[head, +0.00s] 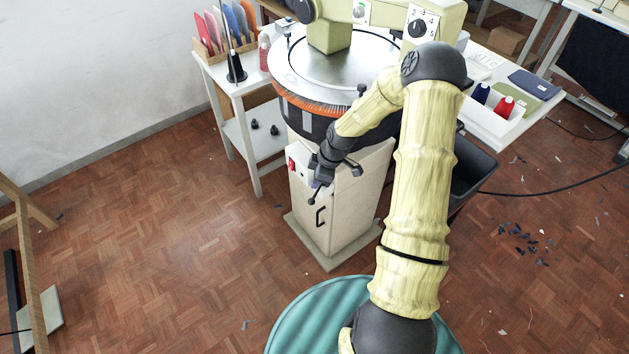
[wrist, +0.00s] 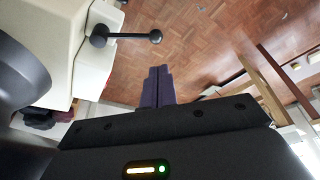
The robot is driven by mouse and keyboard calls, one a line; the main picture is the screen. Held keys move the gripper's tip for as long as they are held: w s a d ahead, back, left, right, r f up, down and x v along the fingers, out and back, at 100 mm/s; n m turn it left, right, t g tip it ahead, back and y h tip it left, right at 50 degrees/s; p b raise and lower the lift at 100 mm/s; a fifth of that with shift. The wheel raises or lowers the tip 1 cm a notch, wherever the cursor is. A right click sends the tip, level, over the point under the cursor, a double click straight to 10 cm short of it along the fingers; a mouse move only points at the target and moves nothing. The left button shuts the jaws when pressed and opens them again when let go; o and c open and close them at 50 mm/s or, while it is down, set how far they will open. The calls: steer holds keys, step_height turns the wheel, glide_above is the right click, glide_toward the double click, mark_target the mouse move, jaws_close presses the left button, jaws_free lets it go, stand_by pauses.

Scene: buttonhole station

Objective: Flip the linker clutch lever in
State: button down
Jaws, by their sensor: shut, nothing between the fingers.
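The clutch lever is a black rod with a ball end (wrist: 130,37). In the wrist view it sticks out sideways from a black hub on the pale machine housing (wrist: 92,65). My gripper (wrist: 158,70) has its dark purple fingers together and empty. The fingertips are a little below the lever's ball in that picture, with a gap showing between them. In the head view my gripper (head: 317,184) is in front of the cabinet top, under the round linker dial (head: 345,65). The lever is hard to tell from my dark wrist there.
The cream cabinet (head: 335,205) has a red switch (head: 291,163) and a black handle (head: 320,217). A white side table (head: 243,92) stands left, and a thread tray (head: 497,122) right. A dark bin (head: 472,170) is beside the cabinet.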

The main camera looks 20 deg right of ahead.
steer(key=p+v, duration=0.7)
steer(key=v, duration=0.2)
steer(key=shift+r, duration=0.3)
steer(key=s+a+r+m+h, duration=0.1)
steer(key=s+a+r+m, duration=0.2)
steer(key=s+r+m, duration=0.3)
steer(key=s+a+r+m+t+h, duration=0.1)
steer(key=s+a+r+m+h, duration=0.1)
steer(key=s+r+m, duration=0.5)
steer(key=s+a+r, duration=0.1)
steer(key=s+r, duration=0.4)
steer(key=r, duration=0.1)
steer(key=shift+s+r, duration=0.3)
steer(key=shift+r, duration=0.1)
steer(key=shift+a, duration=0.1)
